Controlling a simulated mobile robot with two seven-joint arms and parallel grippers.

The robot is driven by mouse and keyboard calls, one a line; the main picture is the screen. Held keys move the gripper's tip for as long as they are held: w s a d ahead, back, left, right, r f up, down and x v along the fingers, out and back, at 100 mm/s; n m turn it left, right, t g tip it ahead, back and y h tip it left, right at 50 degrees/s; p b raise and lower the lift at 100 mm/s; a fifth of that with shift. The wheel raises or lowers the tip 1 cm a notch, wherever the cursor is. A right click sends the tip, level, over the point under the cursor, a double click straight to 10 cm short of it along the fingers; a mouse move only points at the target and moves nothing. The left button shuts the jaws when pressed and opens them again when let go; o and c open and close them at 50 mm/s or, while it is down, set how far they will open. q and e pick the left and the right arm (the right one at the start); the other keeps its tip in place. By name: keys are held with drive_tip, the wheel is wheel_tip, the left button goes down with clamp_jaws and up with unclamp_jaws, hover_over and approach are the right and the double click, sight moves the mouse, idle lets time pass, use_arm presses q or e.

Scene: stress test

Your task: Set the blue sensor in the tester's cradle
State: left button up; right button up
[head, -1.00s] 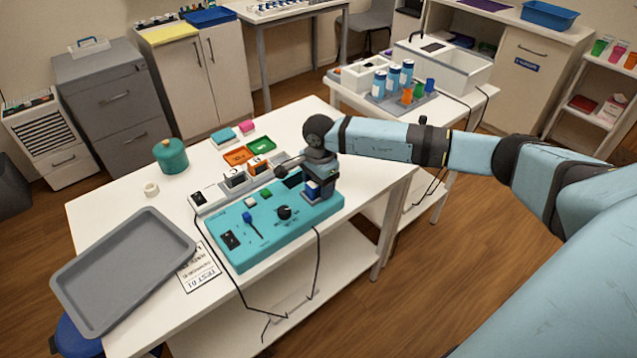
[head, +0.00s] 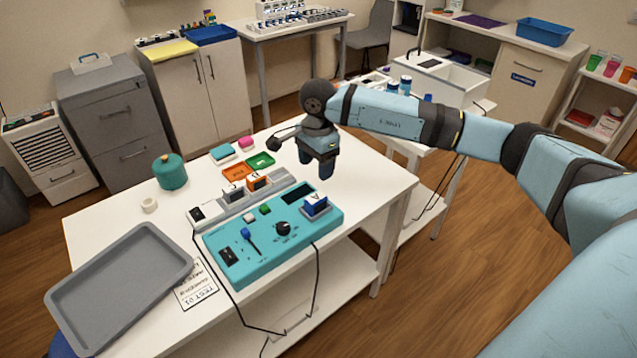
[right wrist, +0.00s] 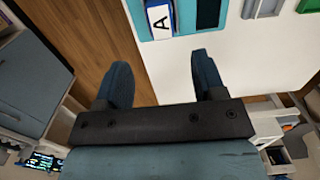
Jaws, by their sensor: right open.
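The blue sensor (head: 314,206), with a white face marked A, stands upright at the right end of the teal tester (head: 262,262). It looks seated in the cradle there, whose edges are mostly hidden by the sensor. The right wrist view also shows the sensor (right wrist: 160,22) at the top, beyond the fingertips. My right gripper (head: 315,170) is open and empty, above and behind the sensor and apart from it. Its two spread fingers show in the right wrist view (right wrist: 160,68) with nothing between them. My left gripper is not in view.
A grey rack (head: 236,207) behind the tester holds other sensor blocks. Orange (head: 236,171) and green (head: 261,160) trays lie behind it. A grey tray (head: 120,285) and a teal canister (head: 170,171) are at left. A black cable hangs off the front edge.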

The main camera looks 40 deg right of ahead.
drive_tip(key=s+a+f+m+t+y, duration=0.1)
drive_tip(key=s+a+m+t+y, duration=0.1)
drive_tip(key=s+a+m+y, duration=0.5)
drive_tip(key=s+a+f+m+t+y, duration=0.1)
drive_tip(key=a+m+y, duration=0.35)
drive_tip(key=a, duration=0.75)
drive_tip(key=s+a+f+m+t+y, duration=0.15)
drive_tip(key=s+a+m+y, duration=0.25)
drive_tip(key=a+y, duration=0.4)
drive_tip(key=s+d+f+n+t+h, duration=0.2)
drive_tip(key=s+d+f+n+h, duration=0.1)
drive_tip(key=n, duration=0.8)
drive_tip(key=s+d+f+n+t+h, duration=0.2)
drive_tip(key=s+d+f+n+h, duration=0.1)
drive_tip(key=s+f+n+h, duration=0.3)
drive_tip(key=s+d+f+n+t+h, duration=0.2)
drive_tip(key=s+f+n+h, duration=0.3)
drive_tip(key=f+n, duration=0.6)
drive_tip(key=d+n+h, duration=0.1)
drive_tip(key=n+h, duration=0.1)
drive_tip(key=n, duration=0.5)
drive_tip(key=shift+s+d+f+h, duration=0.2)
drive_tip(key=shift+s+d+h, duration=0.05)
drive_tip(key=shift+d+h, duration=0.15)
